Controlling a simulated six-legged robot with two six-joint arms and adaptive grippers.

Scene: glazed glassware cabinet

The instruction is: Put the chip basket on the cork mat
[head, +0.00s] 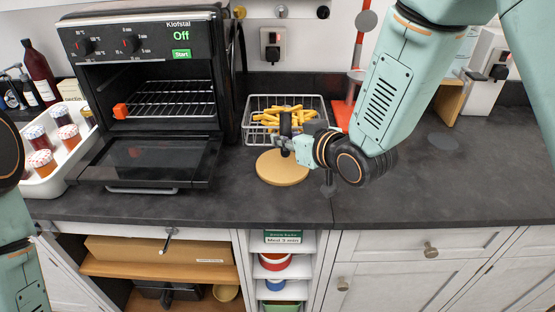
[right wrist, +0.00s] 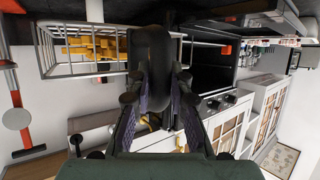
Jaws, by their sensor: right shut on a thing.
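The chip basket (head: 262,139) is a wire basket of yellow chips (head: 285,117), just behind the cork mat (head: 282,170). I cannot tell whether it rests on the counter or hangs just above it. Its black handle (head: 285,124) points towards me. My right gripper (head: 287,143) is shut on the handle, above the back of the mat. In the right wrist view the dark handle (right wrist: 153,55) is between the fingers, with the wire basket (right wrist: 60,60) beyond. The round, tan mat lies bare on the dark counter. My left gripper is out of view.
A toaster oven (head: 145,85) with its door lowered stands left of the basket. A white tray of jars (head: 60,160) is at the far left. A red stand (head: 340,115) is close to the basket's right. The counter (head: 440,190) is clear to the front right.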

